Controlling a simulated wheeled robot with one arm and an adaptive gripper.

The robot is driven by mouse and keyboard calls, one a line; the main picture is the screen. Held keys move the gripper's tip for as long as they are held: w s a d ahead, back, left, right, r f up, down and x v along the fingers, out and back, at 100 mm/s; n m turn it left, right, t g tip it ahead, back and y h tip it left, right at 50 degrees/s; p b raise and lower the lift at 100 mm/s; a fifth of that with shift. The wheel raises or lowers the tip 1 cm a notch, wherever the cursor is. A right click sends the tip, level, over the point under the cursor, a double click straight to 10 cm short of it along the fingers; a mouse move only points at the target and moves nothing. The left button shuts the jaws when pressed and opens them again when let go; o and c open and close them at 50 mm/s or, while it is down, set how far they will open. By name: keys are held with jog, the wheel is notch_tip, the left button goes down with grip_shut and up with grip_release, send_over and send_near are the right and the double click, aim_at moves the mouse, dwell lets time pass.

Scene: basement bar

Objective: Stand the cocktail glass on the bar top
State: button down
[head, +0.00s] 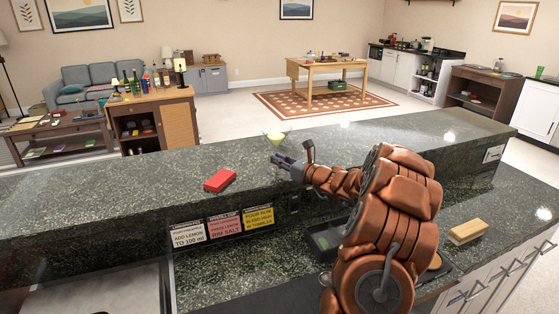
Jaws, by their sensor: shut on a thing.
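The cocktail glass (275,138) shows as a clear, wide bowl with pale yellow in it, just above and beyond my gripper's fingertips. It looks upright. My gripper (277,159) is shut on the glass, low at its stem, over the raised bar top (130,175) of dark speckled stone. The stem and foot are mostly hidden or too small to make out. I cannot tell whether the foot touches the stone.
A red block (219,180) lies on the bar top left of my gripper. Small signs (225,228) line the bar's near face. A yellow sponge-like block (468,232) is on the lower counter at right. The bar top's left stretch is clear.

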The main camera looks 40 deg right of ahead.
jog(key=c, duration=1.2)
grip_release()
jog(key=shift+r, duration=0.15)
jog(key=b+v, duration=0.3)
jog(key=v, duration=0.9)
jog(key=shift+a, duration=0.15)
